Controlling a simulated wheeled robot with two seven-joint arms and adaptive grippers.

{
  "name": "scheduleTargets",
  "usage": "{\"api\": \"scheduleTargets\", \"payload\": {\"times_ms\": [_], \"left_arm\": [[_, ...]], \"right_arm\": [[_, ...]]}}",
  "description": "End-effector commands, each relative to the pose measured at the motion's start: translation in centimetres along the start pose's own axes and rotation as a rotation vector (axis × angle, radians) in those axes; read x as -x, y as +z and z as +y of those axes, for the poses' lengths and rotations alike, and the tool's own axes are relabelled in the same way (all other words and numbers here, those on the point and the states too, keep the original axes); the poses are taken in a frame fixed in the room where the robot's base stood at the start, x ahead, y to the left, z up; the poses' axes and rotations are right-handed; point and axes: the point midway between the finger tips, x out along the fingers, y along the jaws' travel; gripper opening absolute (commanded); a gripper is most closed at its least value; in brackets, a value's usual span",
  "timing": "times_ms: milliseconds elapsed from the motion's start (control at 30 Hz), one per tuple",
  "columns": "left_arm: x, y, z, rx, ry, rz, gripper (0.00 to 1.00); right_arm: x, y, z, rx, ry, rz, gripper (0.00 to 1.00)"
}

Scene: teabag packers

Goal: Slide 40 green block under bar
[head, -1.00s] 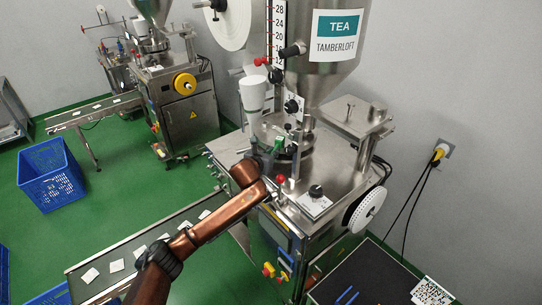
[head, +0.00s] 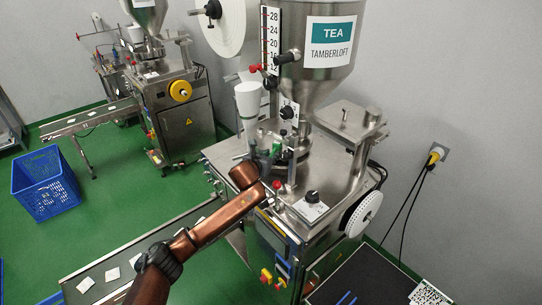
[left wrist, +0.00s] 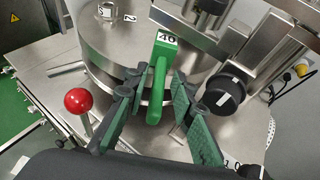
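In the left wrist view, the green block (left wrist: 159,75) has a white label marked 40 on its far end and a long narrow handle-like body pointing toward me. My left gripper (left wrist: 158,88) is open, with one green-padded finger on each side of the block's near part. Gaps show between the fingers and the block. A metal bar (left wrist: 198,37) runs across just beyond and to the right of the labelled end. In the head view, my left gripper (head: 266,153) is at the machine's top, and the block is hard to make out there. My right gripper is out of view.
A red ball knob (left wrist: 78,100) stands left of the fingers, and a black knob (left wrist: 224,94) is close on the right. The steel tea hopper (head: 325,65) hangs above the work area. A white cylinder (head: 249,100) stands behind my gripper.

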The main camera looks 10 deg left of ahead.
Motion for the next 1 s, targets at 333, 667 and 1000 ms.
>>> {"api": "scheduleTargets", "payload": {"times_ms": [333,667,1000], "left_arm": [[0.0,-0.1,0.0,0.0,0.0,0.001,0.3],[3.8,0.0,0.1,-0.004,0.0,-0.001,0.3],[10.0,-0.1,0.1,-0.003,0.0,0.0,0.3]], "right_arm": [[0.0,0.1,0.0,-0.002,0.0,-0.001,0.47],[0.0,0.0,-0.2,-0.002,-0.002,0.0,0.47],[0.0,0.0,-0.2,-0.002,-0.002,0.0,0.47]]}}
